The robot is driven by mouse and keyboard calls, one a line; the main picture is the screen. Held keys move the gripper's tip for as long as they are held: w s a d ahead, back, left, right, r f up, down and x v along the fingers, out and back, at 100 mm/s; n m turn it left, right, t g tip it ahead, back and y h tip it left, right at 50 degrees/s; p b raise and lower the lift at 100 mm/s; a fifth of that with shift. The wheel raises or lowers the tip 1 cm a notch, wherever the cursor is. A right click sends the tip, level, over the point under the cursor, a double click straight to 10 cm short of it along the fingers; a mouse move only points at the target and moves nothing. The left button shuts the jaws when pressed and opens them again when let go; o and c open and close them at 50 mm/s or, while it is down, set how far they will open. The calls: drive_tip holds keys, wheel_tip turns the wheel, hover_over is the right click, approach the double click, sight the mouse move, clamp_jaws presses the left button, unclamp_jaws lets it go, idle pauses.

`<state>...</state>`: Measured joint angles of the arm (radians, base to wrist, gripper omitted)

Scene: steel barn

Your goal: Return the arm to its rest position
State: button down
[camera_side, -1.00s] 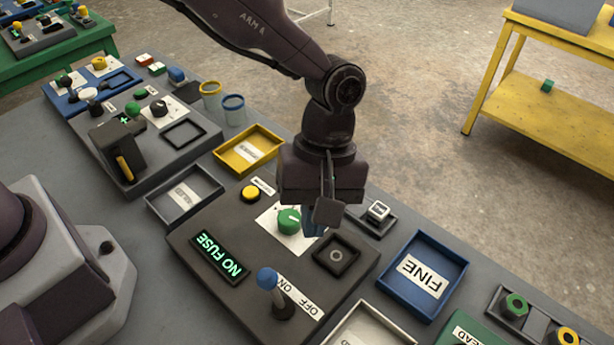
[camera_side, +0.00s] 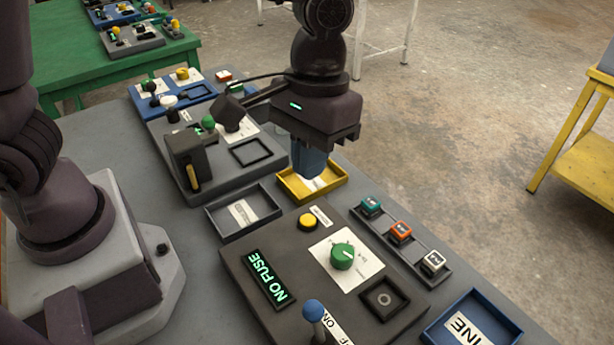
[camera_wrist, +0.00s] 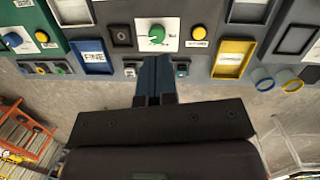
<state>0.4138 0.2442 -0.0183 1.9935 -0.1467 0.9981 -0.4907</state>
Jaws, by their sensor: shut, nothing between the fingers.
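My gripper (camera_side: 309,163) hangs from the wrist in the side view, in front of the yellow tray (camera_side: 337,181), with its blue fingers shut and nothing between them. In the wrist view the shut fingers (camera_wrist: 155,78) point toward the fuse panel, just below its green knob (camera_wrist: 156,33). My gripper is above the bench and apart from the panel. The panel (camera_side: 240,243) has a lit NO FUSE display (camera_side: 267,276), the green knob (camera_side: 342,256), a yellow button (camera_side: 308,221) and a blue-tipped lever (camera_side: 314,311). Its square black socket (camera_side: 385,299) looks empty.
A rack with teal, orange and white blocks (camera_side: 400,232) lies right of the panel. A blue FINE tray (camera_side: 472,325) and a grey tray (camera_side: 243,212) flank it. A dark grey device (camera_side: 185,160) stands farther back. Open floor lies to the right.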

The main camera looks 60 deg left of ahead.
drive_tip(key=s+a+r+t, duration=0.3)
drive_tip(key=s+a+r, duration=0.2)
drive_tip(key=a, duration=0.3)
drive_tip(key=s+a+r+m+t+y, duration=0.1)
drive_tip(key=s+a+r+t, duration=0.3)
drive_tip(key=a, duration=0.4)
wheel_tip(320, 180, up, 2)
drive_tip(key=shift+s+m, duration=0.3)
drive_tip(key=shift+s, duration=0.25)
